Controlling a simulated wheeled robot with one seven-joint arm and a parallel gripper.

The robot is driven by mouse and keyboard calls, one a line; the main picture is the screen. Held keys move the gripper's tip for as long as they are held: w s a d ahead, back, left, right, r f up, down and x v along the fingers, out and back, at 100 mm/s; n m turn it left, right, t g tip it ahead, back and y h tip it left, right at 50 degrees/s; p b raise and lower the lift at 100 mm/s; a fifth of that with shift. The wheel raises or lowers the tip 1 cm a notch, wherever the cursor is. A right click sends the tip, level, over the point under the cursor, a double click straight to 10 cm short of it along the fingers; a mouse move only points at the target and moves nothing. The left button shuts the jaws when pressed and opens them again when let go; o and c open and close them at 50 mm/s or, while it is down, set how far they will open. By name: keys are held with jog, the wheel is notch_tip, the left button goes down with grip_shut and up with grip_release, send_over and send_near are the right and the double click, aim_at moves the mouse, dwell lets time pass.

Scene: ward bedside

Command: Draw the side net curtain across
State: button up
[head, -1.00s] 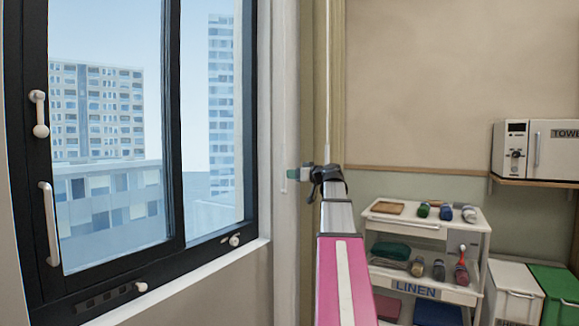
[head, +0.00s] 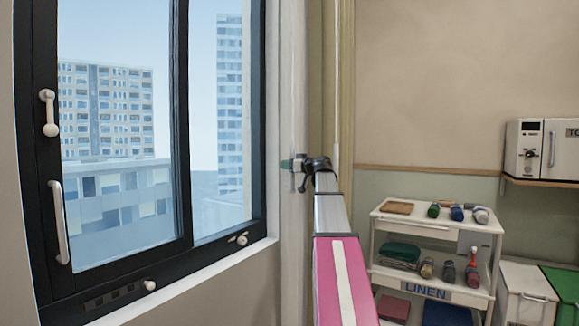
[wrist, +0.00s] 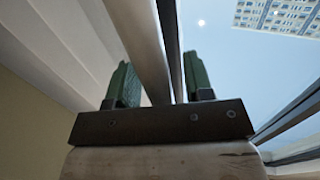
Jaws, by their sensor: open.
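No spread net curtain shows across the window (head: 120,190). A narrow off-white upright strip (head: 293,90) stands at the window's right edge; I cannot tell whether it is gathered curtain or frame. A thin white rod (head: 337,80) hangs upright just right of it. In the wrist view my gripper (wrist: 160,88) is open, with a finger on each side. A beige upright (wrist: 143,45) shows in the gap between them; contact cannot be told. Pale folded bands (wrist: 65,45) lie to the left.
The window has white handles (head: 60,222) and a white sill (head: 190,285). A white linen trolley (head: 430,225) with bottles and folded cloths stands at the right. A white towel cabinet (head: 524,150) sits on a wall shelf, with bins (head: 527,290) below.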

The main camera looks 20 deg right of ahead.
jog(key=shift+w, duration=0.1)
jog(key=shift+c, duration=0.3)
jog(key=shift+a, duration=0.1)
grip_shut()
